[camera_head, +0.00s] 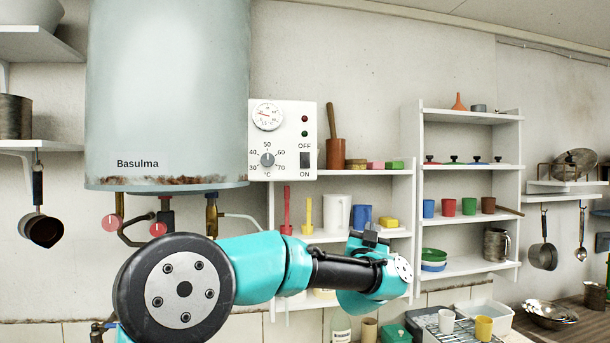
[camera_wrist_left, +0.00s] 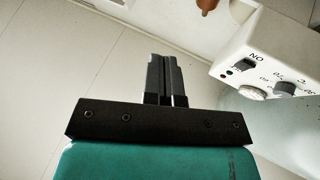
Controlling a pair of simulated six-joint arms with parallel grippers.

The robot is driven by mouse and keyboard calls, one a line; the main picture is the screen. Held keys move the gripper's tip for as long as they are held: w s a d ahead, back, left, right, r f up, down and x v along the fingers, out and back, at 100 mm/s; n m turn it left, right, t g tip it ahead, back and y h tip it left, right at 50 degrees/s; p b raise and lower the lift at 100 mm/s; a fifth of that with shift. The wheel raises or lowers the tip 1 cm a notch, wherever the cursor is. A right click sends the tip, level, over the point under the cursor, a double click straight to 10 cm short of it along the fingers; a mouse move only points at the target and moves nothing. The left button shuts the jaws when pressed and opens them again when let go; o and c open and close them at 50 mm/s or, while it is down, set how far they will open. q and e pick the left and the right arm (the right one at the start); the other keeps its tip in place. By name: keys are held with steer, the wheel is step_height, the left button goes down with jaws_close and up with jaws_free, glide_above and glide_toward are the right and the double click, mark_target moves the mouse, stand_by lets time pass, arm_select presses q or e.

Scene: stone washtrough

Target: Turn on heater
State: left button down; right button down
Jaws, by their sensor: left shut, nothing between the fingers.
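The heater is a pale grey-blue tank (camera_head: 168,90) marked "Basulma", with a white control box (camera_head: 285,170) on its right side. The switch (camera_wrist_left: 243,64) and knob (camera_wrist_left: 285,88) show there at right, with lettering upside down. My right gripper is not in view.
Shelves (camera_head: 470,167) with cups, bowls and tools stand behind and right of my left arm. Pipes with red valve handles (camera_head: 110,222) hang under the tank. A brown pestle in a mortar (camera_head: 335,150) stands just right of the box. The space before the box is clear.

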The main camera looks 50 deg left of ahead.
mark_target(306, 163)
arm_select(q)
steer(key=s+a+r+n+g+y, duration=0.7)
steer(key=s+r+n+y, duration=0.1)
steer(key=s+r+y, duration=0.1)
steer(key=shift+s+r+n+g+y, duration=0.35)
steer(key=shift+s+y, duration=0.35)
steer(key=shift+s, duration=0.5)
steer(key=x, duration=0.4)
steer(key=f+x, duration=0.1)
steer(key=x, duration=0.2)
steer(key=a+x, duration=0.1)
steer(key=x, duration=0.3)
steer(key=shift+w+a, duration=0.2)
steer(key=shift+w, duration=0.3)
steer(key=shift+w+a+f, duration=0.1)
steer(key=shift+w+a, duration=0.3)
steer(key=shift+a, duration=0.25)
steer(key=shift+w, duration=0.1)
